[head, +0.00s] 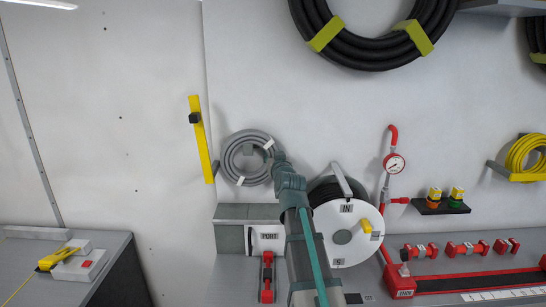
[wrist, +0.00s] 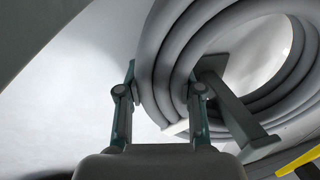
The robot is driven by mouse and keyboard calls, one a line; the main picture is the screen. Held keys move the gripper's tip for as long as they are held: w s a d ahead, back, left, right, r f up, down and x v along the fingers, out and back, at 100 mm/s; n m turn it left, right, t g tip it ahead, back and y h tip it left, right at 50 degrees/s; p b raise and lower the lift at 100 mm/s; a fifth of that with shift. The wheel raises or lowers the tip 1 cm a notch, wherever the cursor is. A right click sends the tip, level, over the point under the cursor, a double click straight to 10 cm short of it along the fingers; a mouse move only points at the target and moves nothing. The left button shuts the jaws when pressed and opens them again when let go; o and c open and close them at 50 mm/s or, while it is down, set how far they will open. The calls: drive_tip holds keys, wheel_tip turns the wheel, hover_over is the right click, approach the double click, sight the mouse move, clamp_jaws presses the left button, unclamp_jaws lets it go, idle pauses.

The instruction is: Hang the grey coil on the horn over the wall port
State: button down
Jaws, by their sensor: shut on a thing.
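The grey coil (head: 234,176), a ring of hose with white ties, is upright against the white wall above the box labelled PORT (head: 269,237). My gripper (head: 274,159) is shut on the coil's right side in the head view. In the wrist view my gripper (wrist: 160,95) has its two fingers on either side of the coil's windings (wrist: 168,45). A dark grey horn (wrist: 232,112) shows at the coil's opening and crosses in front of its lower windings.
A yellow bar (head: 203,145) with a black knob is on the wall left of the coil. A white reel (head: 341,234) and a red gauge pipe (head: 393,163) stand to the right. A black hose coil (head: 375,50) hangs above. The wall directly above the grey coil is clear.

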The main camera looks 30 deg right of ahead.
drive_tip(key=c, duration=0.7)
unclamp_jaws()
